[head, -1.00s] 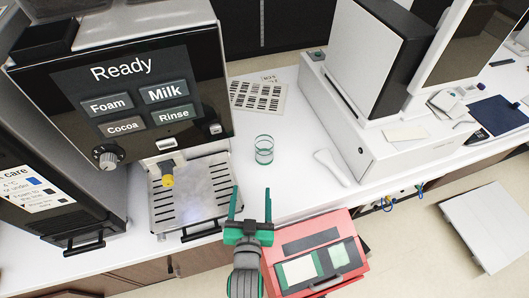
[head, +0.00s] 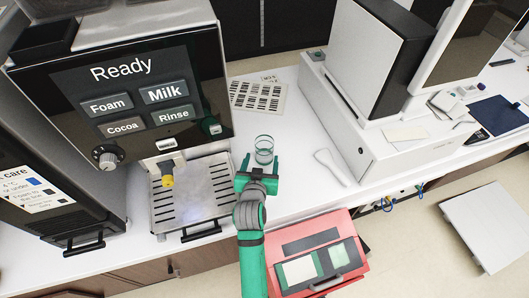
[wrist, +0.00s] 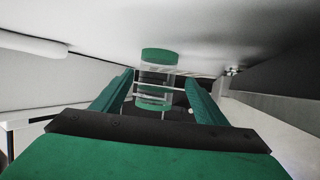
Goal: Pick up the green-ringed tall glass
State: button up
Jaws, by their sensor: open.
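The green-ringed glass (head: 264,148) is clear and stands upright on the white counter, between the coffee machine and the till. In the wrist view the glass (wrist: 157,78) shows a green band at each end and sits in line with the gap between the fingers. My gripper (head: 261,164) is open and low, right at the near side of the glass, one finger to each side. The wrist view shows both green fingers (wrist: 159,84) spread and nothing clamped. I cannot tell how far the glass is between them.
The coffee machine (head: 120,90) and its metal drip tray (head: 190,195) are close on the left. A white scanner-like handle (head: 332,167) lies to the right, before the till (head: 385,120). A red card box (head: 318,250) is at the front. A barcode sheet (head: 258,96) lies behind.

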aim_at(264, 157)
jog(key=x, duration=0.4)
jog(key=shift+w+d+r, duration=0.15)
jog(key=shift+w+d, duration=0.1)
jog(key=shift+d, duration=0.05)
jog(key=shift+w+f, duration=0.25)
jog(key=shift+w, duration=0.3)
jog(key=c, duration=1.2)
